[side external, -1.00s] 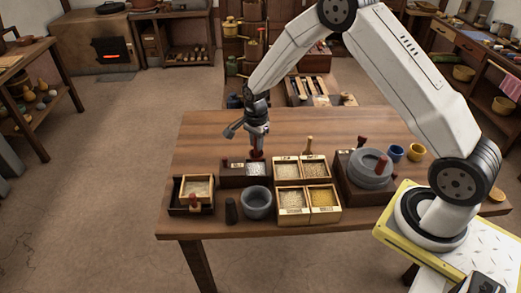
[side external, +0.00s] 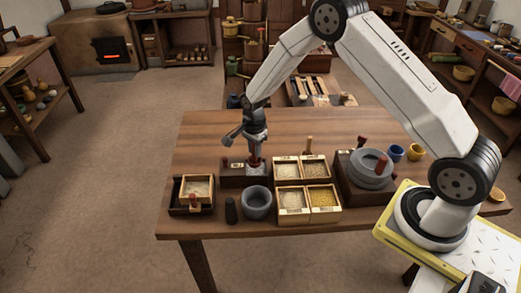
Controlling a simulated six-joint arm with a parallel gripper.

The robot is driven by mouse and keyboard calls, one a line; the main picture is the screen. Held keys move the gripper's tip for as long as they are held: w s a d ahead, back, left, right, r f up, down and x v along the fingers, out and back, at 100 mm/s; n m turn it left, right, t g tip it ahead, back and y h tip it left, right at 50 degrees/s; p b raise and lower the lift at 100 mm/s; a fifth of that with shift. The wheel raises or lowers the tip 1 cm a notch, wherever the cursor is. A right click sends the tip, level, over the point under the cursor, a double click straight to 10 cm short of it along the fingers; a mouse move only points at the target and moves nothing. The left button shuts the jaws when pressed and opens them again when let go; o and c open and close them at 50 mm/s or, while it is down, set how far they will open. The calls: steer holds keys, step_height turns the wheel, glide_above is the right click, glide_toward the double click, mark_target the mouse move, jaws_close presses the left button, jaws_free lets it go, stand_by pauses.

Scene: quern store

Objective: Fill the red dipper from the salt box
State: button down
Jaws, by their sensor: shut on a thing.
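My gripper (side external: 255,156) points down at the salt box and is shut on the red dipper (side external: 255,162). Only a little red shows below the fingers; the dipper's bowl is hidden, so I cannot tell whether it holds salt. The salt box (side external: 232,178) is a dark wooden box with a pale label, near the middle of the table. The dipper is at or inside the box's right part. The salt surface is mostly hidden behind the gripper and dipper.
A grey bowl (side external: 257,203) and a dark peg (side external: 231,211) stand in front. Light wooden grain boxes (side external: 291,215) are at right, then a grey quern (side external: 371,172). A dark tray (side external: 178,208) with a small box is at left. The table's back left (side external: 205,135) is clear.

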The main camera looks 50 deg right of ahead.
mark_target(255, 163)
steer(key=shift+f, duration=2.8)
steer(key=shift+r, duration=0.15)
steer(key=shift+r, duration=3.6)
